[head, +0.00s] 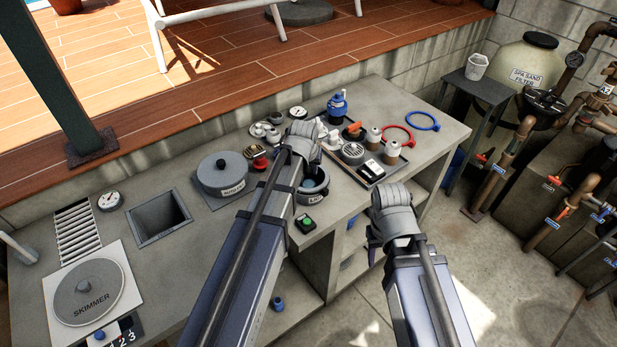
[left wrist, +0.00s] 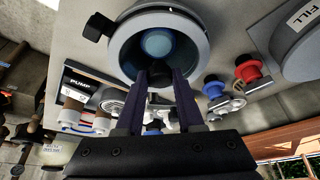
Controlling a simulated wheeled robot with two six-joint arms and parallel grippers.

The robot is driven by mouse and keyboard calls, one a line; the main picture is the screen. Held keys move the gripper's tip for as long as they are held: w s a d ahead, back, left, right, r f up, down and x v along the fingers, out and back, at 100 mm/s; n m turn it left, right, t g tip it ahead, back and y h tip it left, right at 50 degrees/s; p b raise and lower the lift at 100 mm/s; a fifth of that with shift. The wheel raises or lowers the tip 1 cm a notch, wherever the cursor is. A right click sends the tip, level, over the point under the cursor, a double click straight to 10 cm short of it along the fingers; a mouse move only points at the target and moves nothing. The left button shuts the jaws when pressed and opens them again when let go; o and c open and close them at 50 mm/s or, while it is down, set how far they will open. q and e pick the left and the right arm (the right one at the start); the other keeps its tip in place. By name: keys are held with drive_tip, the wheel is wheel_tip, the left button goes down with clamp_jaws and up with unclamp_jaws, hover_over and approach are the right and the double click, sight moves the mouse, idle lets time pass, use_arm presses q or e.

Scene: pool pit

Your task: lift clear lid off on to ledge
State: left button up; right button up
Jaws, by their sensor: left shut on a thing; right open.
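A round grey strainer pot (head: 316,196) with a small label stands at the bench's front edge, partly behind my left arm. In the left wrist view, its wide grey rim (left wrist: 198,38) surrounds a clear lid (left wrist: 125,42), with a blue round shape showing through. My left gripper (left wrist: 159,78) is shut at the lid's near side, on a small dark part that looks like the lid's handle. I cannot tell whether the lid is raised from the rim. My right gripper (head: 390,200) is open in front of the bench, apart from everything; its jaws are mostly hidden.
The grey bench top (head: 120,245) has bare room at left, around a square opening (head: 160,218) and a skimmer lid (head: 88,290). A large grey lidded pot (head: 222,175) stands left of the strainer pot. A tray (head: 385,170) with several fittings lies right. A green-button box (head: 306,223) sits in front.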

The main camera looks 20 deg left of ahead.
sight(308, 171)
use_arm(q)
clamp_jaws()
wheel_tip(308, 171, up, 10)
drive_tip(key=p, duration=1)
drive_tip(key=shift+f, duration=0.1)
